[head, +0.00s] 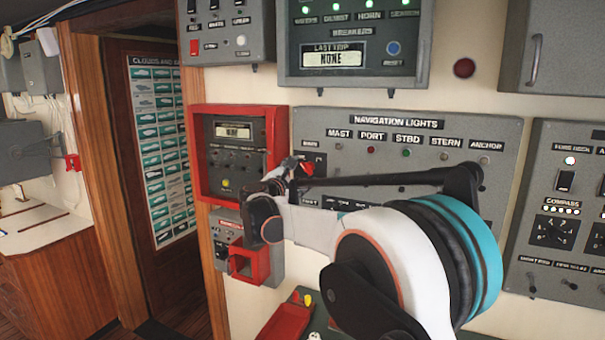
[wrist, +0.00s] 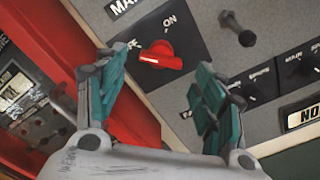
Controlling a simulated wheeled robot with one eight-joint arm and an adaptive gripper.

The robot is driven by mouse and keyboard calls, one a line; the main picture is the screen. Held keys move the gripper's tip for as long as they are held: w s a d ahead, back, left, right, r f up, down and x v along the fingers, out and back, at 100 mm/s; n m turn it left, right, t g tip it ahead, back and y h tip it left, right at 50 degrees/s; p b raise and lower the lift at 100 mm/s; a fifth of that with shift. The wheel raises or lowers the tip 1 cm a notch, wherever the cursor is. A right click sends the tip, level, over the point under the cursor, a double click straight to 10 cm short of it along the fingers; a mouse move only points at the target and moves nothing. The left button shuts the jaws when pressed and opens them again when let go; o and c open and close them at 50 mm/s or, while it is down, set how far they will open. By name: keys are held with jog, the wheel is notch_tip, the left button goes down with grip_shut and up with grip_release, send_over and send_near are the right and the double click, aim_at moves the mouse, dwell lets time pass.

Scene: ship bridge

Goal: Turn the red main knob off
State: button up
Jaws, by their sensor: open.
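The red main knob (wrist: 163,57) shows in the wrist view on a dark square plate of the grey panel. An "ON" label sits above it, and another label at its upper left is partly hidden by a finger. A pale mark shows on the knob's left end, towards that partly hidden label. My gripper (wrist: 158,66) is open, with one teal finger on each side of the knob in the picture. Contact is not visible.
A red-framed box (head: 196,150) stands close to the left of my gripper, and its red side (wrist: 45,30) fills the left of the wrist view. A grey toggle (wrist: 238,30) and small dark knobs (wrist: 240,95) are right of the red knob.

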jog(key=v, duration=0.9)
